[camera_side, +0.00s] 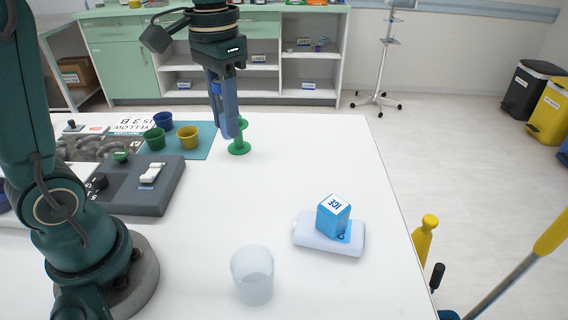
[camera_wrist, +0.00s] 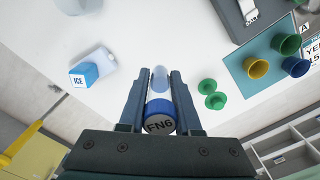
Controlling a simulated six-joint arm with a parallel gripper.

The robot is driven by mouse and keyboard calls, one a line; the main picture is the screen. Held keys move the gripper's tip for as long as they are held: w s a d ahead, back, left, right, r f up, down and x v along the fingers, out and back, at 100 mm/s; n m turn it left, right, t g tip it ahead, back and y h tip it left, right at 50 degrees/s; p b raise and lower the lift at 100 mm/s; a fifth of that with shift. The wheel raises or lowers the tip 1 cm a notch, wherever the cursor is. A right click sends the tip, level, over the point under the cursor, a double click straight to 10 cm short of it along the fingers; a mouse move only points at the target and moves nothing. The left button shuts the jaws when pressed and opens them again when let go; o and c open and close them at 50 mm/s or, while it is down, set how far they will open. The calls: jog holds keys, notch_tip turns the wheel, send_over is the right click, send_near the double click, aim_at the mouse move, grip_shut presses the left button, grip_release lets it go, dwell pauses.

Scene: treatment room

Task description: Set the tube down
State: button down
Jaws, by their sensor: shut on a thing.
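My gripper (camera_side: 230,132) points down over the far middle of the white table. In the wrist view my gripper (camera_wrist: 157,82) is shut on the tube (camera_wrist: 160,77), which has a pale, clear body and a blue cap marked FN6 (camera_wrist: 160,122). The cap faces the wrist camera and the body points away between the fingers. In the side view the fingers hide most of the tube. The gap between its lower end and the table cannot be told.
Cups stand on a teal mat (camera_side: 203,141), left. A grey device (camera_side: 150,196), a frosted cup (camera_side: 252,275) and an ICE box (camera_side: 333,216) on a pale pack (camera_side: 311,236) stand nearer.

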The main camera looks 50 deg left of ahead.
jog(key=shift+w+a+f, duration=0.15)
jog(key=shift+w+f, duration=0.05)
jog(key=shift+w, duration=0.1)
jog(key=s+a+f+n, duration=0.2)
jog(key=a, duration=0.6)
jog(key=s+a+f+n, duration=0.2)
jog(key=a, duration=0.6)
jog(key=shift+s+f+n, duration=0.3)
jog(key=shift+s, duration=0.1)
jog(key=w+d+f, duration=0.4)
jog(key=w+d, duration=0.1)
jog(key=w+d+f, duration=0.3)
jog(key=shift+w, duration=0.2)
jog(key=shift+d+f, duration=0.1)
jog(key=shift+f, duration=1.7)
jog(key=shift+f, duration=0.15)
jog(key=c, duration=0.6)
grip_release()
